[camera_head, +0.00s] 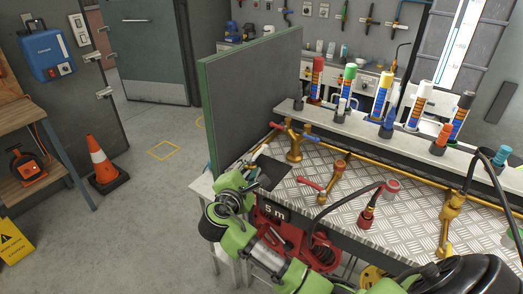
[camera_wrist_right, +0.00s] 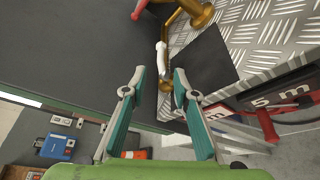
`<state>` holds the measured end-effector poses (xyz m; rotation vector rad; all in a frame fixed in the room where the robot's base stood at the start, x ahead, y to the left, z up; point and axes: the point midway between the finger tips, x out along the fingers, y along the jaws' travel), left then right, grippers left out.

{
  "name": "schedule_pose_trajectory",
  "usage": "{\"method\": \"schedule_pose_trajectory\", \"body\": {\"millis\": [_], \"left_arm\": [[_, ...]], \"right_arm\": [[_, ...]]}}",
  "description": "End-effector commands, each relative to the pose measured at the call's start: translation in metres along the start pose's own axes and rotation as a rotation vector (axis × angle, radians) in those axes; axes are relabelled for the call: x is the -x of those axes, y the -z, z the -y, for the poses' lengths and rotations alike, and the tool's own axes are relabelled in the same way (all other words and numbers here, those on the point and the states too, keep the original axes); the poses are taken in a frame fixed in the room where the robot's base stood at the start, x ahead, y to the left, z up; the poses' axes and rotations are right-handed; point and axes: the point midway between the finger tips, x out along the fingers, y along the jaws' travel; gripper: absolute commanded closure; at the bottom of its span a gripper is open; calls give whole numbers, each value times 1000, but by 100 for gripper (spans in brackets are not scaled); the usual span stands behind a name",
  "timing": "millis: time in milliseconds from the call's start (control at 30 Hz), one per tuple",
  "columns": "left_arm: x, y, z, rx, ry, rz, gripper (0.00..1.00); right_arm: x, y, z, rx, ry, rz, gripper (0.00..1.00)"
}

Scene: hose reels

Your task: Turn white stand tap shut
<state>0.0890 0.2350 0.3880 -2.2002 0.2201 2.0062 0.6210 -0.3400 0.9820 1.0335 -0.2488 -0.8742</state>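The white stand tap shows in the right wrist view as a slim white lever (camera_wrist_right: 161,58) beside a brass body (camera_wrist_right: 200,13). My left gripper is not in view.
A green-edged grey panel (camera_head: 250,95) stands behind the tap. Red (camera_head: 275,126) and blue (camera_head: 311,138) levers are close by. Another brass tap with a red lever (camera_head: 312,184) and a red hose fitting (camera_head: 367,215) stand further right. A red hose reel (camera_head: 285,235) is below.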

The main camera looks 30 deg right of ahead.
Motion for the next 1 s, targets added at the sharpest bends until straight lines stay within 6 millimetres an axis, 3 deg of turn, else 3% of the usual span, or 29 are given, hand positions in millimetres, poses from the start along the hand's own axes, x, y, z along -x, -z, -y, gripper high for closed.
{"method": "schedule_pose_trajectory", "body": {"millis": [533, 733, 1000], "left_arm": [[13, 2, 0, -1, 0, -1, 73], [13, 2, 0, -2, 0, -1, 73], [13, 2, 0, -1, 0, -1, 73]], "right_arm": [[-105, -2, 1, -4, 5, 1, 73], [-123, 0, 1, -4, 3, -1, 73], [-128, 0, 2, -6, 4, -3, 73]]}}
